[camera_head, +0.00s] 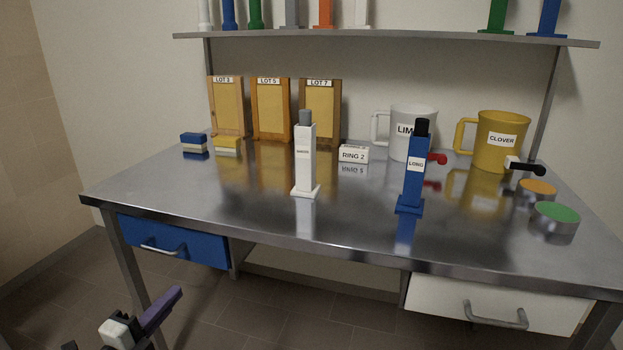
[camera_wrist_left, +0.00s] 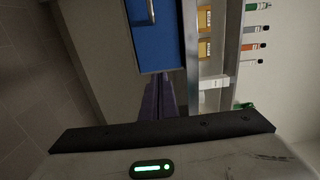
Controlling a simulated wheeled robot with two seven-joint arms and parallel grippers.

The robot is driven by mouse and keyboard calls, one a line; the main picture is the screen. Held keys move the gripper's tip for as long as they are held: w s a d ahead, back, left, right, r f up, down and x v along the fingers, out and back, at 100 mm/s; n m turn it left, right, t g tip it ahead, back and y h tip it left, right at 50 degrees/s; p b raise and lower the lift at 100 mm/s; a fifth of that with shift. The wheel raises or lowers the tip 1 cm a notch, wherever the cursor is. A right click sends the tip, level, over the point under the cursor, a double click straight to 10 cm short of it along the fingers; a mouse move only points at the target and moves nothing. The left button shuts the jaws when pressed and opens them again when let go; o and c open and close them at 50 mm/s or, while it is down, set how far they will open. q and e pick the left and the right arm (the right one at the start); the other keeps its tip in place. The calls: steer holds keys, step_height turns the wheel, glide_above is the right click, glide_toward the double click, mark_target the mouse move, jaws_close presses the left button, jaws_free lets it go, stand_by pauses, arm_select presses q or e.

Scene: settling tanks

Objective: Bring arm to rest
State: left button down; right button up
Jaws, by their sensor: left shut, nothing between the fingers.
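My left gripper (camera_head: 163,308) shows at the bottom left in the head view, low in front of the table and below the blue drawer. Its purple fingers are together with nothing between them. In the left wrist view the shut purple fingers (camera_wrist_left: 158,100) point toward the table front, beneath the blue drawer (camera_wrist_left: 156,33). My right gripper is in neither view.
Bare floor lies below.

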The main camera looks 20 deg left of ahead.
arm_select(q)
steer(key=s+d+f+n+g+p, duration=0.1)
steer(key=s+d+f+n+g, duration=0.2)
steer(key=s+d+f+n, duration=0.2)
steer(key=s+d+f+n+g+h+p, duration=0.1)
steer(key=s+d+f+n+g, duration=0.2)
steer(key=s+d, duration=0.6)
steer(key=s+d+f+n+g+h+p, duration=0.1)
steer(key=s+d+f+n+g, duration=0.2)
steer(key=s+d+f+n, duration=0.4)
steer(key=d+f+n, duration=0.1)
steer(key=d+f, duration=0.1)
steer(key=d, duration=0.4)
steer(key=shift+d+f, duration=0.25)
steer(key=shift+d, duration=0.05)
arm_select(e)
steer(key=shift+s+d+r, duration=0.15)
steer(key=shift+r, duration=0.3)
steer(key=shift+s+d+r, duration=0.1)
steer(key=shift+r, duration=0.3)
